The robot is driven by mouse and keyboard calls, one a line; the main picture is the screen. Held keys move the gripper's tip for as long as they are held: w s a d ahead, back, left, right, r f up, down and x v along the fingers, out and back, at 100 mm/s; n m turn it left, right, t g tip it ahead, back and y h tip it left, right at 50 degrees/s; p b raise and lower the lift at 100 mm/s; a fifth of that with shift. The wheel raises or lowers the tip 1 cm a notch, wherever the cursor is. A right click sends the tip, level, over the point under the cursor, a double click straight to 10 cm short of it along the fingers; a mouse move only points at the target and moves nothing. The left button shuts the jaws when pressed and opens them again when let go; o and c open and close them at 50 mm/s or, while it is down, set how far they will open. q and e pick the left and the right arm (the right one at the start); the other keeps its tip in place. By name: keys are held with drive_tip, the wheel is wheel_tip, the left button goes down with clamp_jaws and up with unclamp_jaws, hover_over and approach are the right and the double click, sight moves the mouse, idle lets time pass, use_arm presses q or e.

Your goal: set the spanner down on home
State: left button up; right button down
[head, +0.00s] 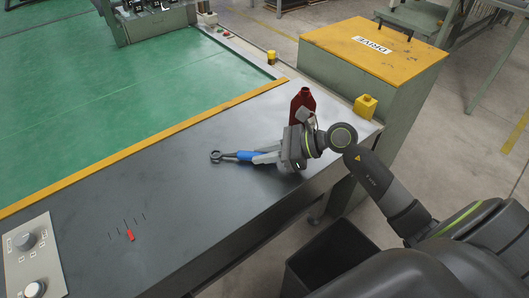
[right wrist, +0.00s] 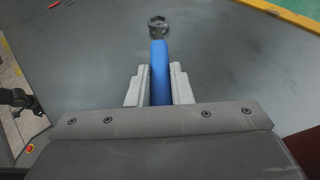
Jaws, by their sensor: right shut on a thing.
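The spanner has a blue handle (head: 251,156) and a dark ring-shaped head (head: 216,156) that points left. My right gripper (head: 268,157) is shut on the blue handle, over the right part of the dark table. In the right wrist view the handle (right wrist: 160,75) runs straight out between the two pale fingers (right wrist: 160,88), with the head at the far end. The spanner lies roughly level; I cannot tell whether it touches the table. No place marked home is readable. A red pointer (head: 130,235) with short scale marks is on the left of the table. My left gripper is not seen.
The dark table top (head: 190,195) is clear around the spanner. A dark red bottle (head: 302,101) stands just behind my right gripper, and a yellow block (head: 365,106) sits near the right edge. A knob panel (head: 33,255) is at the front left. A black bin (head: 335,258) stands below the front edge.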

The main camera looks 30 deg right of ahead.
drive_tip(key=shift+f, duration=0.2)
drive_tip(key=c, duration=1.2)
unclamp_jaws()
drive_tip(key=v, duration=1.1)
drive_tip(key=shift+s+d+r, duration=0.1)
drive_tip(key=shift+s+d, duration=0.15)
drive_tip(key=p+v, duration=0.1)
drive_tip(key=v, duration=0.3)
drive_tip(key=shift+w+r, duration=0.1)
drive_tip(key=shift+p+v, duration=0.55)
drive_tip(key=shift+v, duration=0.3)
